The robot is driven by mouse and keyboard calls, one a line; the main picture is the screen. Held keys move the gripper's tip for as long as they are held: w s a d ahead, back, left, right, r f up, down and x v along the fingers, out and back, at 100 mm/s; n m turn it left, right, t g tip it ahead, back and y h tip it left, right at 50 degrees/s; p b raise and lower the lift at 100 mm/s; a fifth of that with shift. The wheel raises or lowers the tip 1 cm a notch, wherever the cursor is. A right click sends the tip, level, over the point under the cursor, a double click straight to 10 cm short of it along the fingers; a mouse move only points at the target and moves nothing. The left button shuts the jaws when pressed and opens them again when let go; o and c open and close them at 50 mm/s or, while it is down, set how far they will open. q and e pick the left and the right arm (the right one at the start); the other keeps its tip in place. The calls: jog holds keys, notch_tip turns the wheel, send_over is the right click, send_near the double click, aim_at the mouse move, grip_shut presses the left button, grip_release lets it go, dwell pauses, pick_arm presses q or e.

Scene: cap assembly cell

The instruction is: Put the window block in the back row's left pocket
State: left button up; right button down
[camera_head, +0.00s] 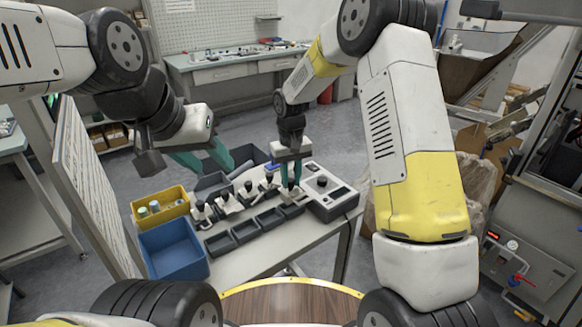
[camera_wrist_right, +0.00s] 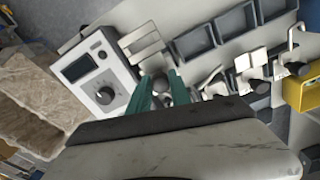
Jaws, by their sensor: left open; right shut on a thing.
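My right gripper (camera_head: 291,184) is low over the right end of a row of pale fixtures with black knobs. In the right wrist view its teal fingers (camera_wrist_right: 167,90) are shut on a dark round knob (camera_wrist_right: 160,83); what lies under the knob is mostly hidden. My left gripper (camera_head: 215,158) is open and empty, above and behind the fixtures. Dark shallow pockets (camera_head: 245,232) run in a row along the table's front; they also show in the right wrist view (camera_wrist_right: 195,42). I cannot pick out the window block or a back row's left pocket with certainty.
A blue bin (camera_head: 174,250) and a yellow bin (camera_head: 161,208) with small round parts stand at the table's left. A grey box with a dial (camera_head: 330,193) stands close to my right gripper's right. Dark bins (camera_head: 250,155) are behind.

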jog(key=shift+f, duration=2.4)
jog(key=c, duration=1.1)
grip_release()
jog(key=shift+r, duration=3.9)
jog(key=shift+r, duration=0.1)
jog(key=s+d+r+m+t+y, duration=0.1)
jog(key=s+d+r, duration=0.35)
jog(key=r, duration=0.35)
jog(key=s+d+r+m+t, duration=0.1)
jog(key=s+d+r+t, duration=0.1)
jog(key=s+d+r, duration=0.4)
jog(key=s+d+r+t, duration=0.1)
jog(key=s+d+r, duration=0.1)
jog(key=s, duration=0.6)
jog(key=s+d+r+m+t+y, duration=0.1)
jog(key=s+r, duration=0.3)
jog(key=s, duration=0.4)
jog(key=shift+d+r+m+t, duration=0.2)
jog(key=shift+d+m+t, duration=0.15)
jog(key=shift+t, duration=0.25)
